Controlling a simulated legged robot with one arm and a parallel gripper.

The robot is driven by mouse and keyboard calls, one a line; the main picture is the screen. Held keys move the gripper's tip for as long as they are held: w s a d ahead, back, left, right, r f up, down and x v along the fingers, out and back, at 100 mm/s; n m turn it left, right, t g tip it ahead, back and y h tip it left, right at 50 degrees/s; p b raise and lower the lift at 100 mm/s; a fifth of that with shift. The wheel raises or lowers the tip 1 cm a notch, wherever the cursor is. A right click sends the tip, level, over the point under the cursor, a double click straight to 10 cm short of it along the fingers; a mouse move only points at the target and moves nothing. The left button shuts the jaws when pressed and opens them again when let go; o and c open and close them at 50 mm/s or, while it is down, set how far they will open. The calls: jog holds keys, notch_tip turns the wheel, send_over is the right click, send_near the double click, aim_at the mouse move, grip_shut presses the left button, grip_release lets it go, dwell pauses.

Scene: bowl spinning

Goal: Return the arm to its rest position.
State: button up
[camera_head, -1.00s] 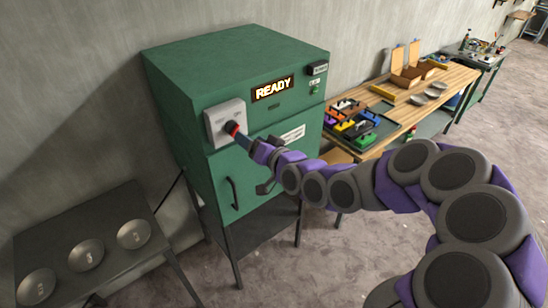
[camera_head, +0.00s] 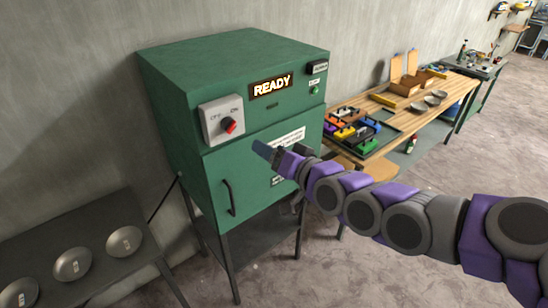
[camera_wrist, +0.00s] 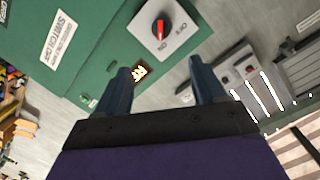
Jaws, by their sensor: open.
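My arm reaches in from the right in the head view, and my gripper (camera_head: 266,152) is in front of the green cabinet's front, below and to the right of the switch. In the wrist view my gripper (camera_wrist: 160,88) shows two blue fingers spread apart with nothing between them. The red knob (camera_head: 229,125) sits on a grey switch plate (camera_head: 212,112) marked OFF and ON, and points toward ON. It also shows in the wrist view beyond the fingers, apart from them. The green cabinet (camera_head: 165,85) has a lit READY display (camera_head: 271,87).
A dark table (camera_head: 30,245) with several metal bowls stands at the lower left. A wooden workbench (camera_head: 440,100) with coloured tools, boxes and bowls is at the right. Bare floor lies in front of the cabinet.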

dwell(0.5)
jog(key=s+d+f+n+g+h+b, duration=0.1)
jog(key=s+d+f+g+h+b, duration=0.2)
jog(key=s+f, duration=0.45)
jog(key=s+d+f+n+g+h+b, duration=0.1)
jog(key=s+d+f+g+h, duration=0.15)
jog(key=s+f+g, duration=0.5)
jog(key=s+d+f+m+g+h+b, duration=0.1)
jog(key=s+d+f+g+h, duration=0.1)
jog(key=s, duration=0.8)
jog(key=s+d+f+g+h+b, duration=0.1)
jog(key=s+f+g, duration=0.1)
jog(key=s, duration=0.8)
jog(key=shift+s+d+f+m+g+h+b, duration=0.15)
jog(key=shift+s+d+m+g+h+b, duration=0.25)
jog(key=shift+g, duration=0.15)
